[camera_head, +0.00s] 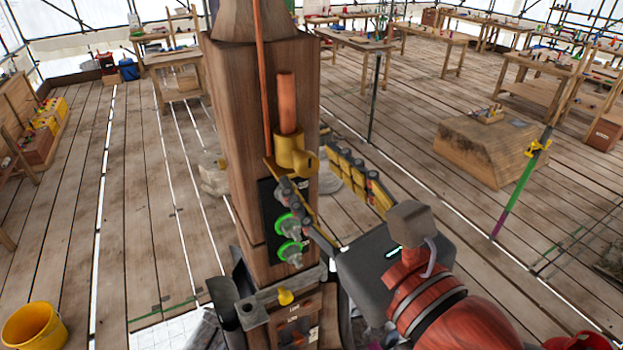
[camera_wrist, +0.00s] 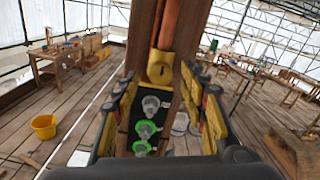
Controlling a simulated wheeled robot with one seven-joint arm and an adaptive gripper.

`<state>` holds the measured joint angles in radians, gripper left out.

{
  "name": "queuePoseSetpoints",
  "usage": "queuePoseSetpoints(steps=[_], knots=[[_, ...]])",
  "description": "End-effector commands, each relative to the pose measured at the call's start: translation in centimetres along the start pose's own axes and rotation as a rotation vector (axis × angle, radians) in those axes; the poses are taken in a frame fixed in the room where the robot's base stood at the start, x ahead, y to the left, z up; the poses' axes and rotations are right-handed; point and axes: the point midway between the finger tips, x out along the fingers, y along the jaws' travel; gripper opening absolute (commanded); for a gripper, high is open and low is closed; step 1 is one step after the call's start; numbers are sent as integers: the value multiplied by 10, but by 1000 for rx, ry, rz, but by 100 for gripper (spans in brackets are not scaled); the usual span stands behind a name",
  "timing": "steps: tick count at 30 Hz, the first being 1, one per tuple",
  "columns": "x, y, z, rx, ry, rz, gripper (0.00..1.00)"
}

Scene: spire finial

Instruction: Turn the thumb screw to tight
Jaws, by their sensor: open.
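A brass collar (camera_head: 288,150) sits around the foot of a copper rod on the wooden spire post. The thumb screw (camera_head: 306,161) appears to be the rounded brass knob on the collar's side facing me. In the wrist view the brass collar (camera_wrist: 160,67) is straight ahead, with a dark slot on its front. My gripper (camera_head: 300,160) is open, its two yellow-padded fingers reaching toward the collar from the lower right. In the wrist view my gripper (camera_wrist: 160,75) has its fingertips to either side of the brass part. I cannot tell whether a finger touches it.
Below the collar, a dark panel carries green-ringed knobs (camera_head: 290,252), close to my fingers. A metal bracket with a small brass knob (camera_head: 285,297) is lower on the post. A yellow bucket (camera_head: 33,326) stands lower left. Workbenches line the back; floor around the post is mostly clear.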

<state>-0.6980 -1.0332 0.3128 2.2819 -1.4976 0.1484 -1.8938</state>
Motion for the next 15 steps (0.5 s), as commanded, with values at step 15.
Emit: queuePoseSetpoints(steps=[15], knots=[[20, 0, 1, 1, -2, 0, 43]])
